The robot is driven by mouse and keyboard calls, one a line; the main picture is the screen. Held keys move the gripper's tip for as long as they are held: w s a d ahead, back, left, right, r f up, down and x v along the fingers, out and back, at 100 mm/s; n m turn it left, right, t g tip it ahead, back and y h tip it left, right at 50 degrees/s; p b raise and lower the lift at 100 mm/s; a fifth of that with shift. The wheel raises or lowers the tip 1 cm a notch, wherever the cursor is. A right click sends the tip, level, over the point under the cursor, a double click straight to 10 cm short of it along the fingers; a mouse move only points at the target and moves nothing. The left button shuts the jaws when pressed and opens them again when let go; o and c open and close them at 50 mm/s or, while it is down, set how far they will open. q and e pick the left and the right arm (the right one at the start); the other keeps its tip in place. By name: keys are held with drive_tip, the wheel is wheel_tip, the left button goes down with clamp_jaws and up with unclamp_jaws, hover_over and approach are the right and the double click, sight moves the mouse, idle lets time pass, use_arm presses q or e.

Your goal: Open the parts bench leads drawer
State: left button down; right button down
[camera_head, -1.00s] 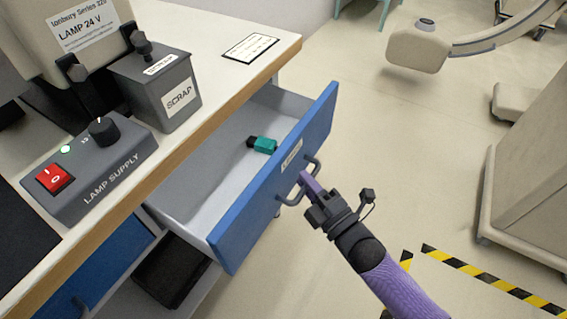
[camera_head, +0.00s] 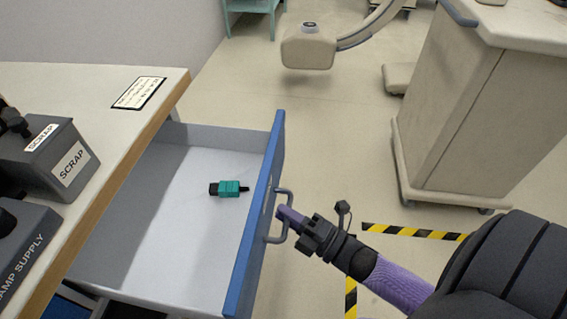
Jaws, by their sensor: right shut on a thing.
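The leads drawer (camera_head: 180,240) has a blue front (camera_head: 256,225) and a grey-white inside, and it stands pulled out from the bench. A teal connector with black ends (camera_head: 229,188) lies on the drawer floor. My right gripper (camera_head: 287,216) is shut on the drawer's grey bar handle (camera_head: 284,236), on the outer side of the blue front. The label on the drawer front is not readable from here. My left gripper is not in view.
The bench top (camera_head: 95,95) bears a SCRAP box (camera_head: 45,160), a lamp supply box (camera_head: 25,245) and a label card (camera_head: 139,92). A beige cabinet (camera_head: 470,110) stands at the right. Yellow-black tape (camera_head: 415,232) marks the floor. Open floor lies beyond the drawer.

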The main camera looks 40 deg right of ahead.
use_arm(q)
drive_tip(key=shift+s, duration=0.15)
use_arm(e)
drive_tip(key=c, duration=0.6)
unclamp_jaws()
drive_tip(key=shift+c, duration=0.2)
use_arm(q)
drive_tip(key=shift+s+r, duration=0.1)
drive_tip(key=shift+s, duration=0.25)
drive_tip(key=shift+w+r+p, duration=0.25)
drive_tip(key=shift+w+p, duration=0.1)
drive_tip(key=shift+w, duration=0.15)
use_arm(e)
drive_tip(key=v, duration=1)
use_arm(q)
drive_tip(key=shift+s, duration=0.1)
